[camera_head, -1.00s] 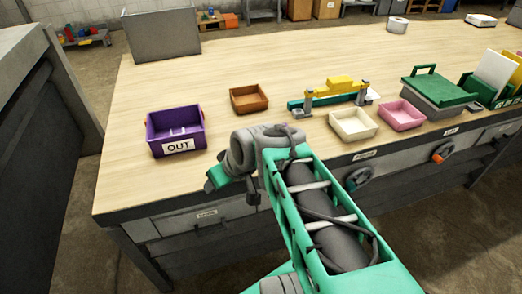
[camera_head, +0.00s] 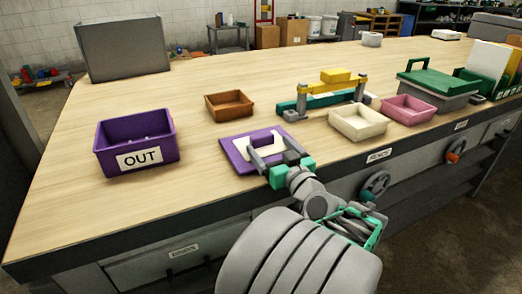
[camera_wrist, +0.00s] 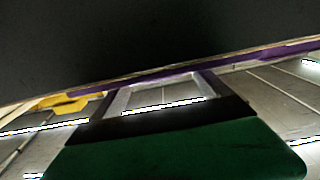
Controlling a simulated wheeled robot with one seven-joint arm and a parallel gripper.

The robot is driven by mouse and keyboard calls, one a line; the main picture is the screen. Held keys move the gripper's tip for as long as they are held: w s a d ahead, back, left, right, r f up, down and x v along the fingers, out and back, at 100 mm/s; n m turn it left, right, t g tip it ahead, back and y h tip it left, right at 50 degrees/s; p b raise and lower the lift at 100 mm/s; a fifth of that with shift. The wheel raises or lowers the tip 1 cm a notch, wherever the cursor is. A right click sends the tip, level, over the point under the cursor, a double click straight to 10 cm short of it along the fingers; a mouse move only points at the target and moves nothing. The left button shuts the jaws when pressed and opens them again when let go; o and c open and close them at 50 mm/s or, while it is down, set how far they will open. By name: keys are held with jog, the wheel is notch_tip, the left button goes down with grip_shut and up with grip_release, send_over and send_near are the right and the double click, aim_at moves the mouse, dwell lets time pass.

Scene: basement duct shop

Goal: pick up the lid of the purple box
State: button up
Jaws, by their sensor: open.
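The purple box (camera_head: 138,146), with a white OUT label, stands open on the left of the wooden table. Its lid (camera_head: 236,158) is a flat purple plate with a pale raised handle (camera_head: 240,147), lying on the table to the right of the box. My gripper (camera_head: 271,152) is open over the near right part of the lid, its dark fingers close to the handle. Whether the fingers touch the handle or straddle it, I cannot tell. In the wrist view, a purple strip (camera_wrist: 170,76) shows beneath a large dark area, with green and black gripper parts at the bottom.
A brown tray (camera_head: 229,106) is behind the lid. A cream tray (camera_head: 357,123) and a pink tray (camera_head: 408,109) stand to the right, before a yellow and teal frame (camera_head: 326,98). A green-lidded box (camera_head: 434,92) stands farther right. The table's front left is clear.

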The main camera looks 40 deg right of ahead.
aim_at(264, 141)
jog(key=x, duration=0.3)
jog(key=shift+w+f, duration=0.15)
jog(key=shift+w, duration=0.25)
jog(key=c, duration=1.6)
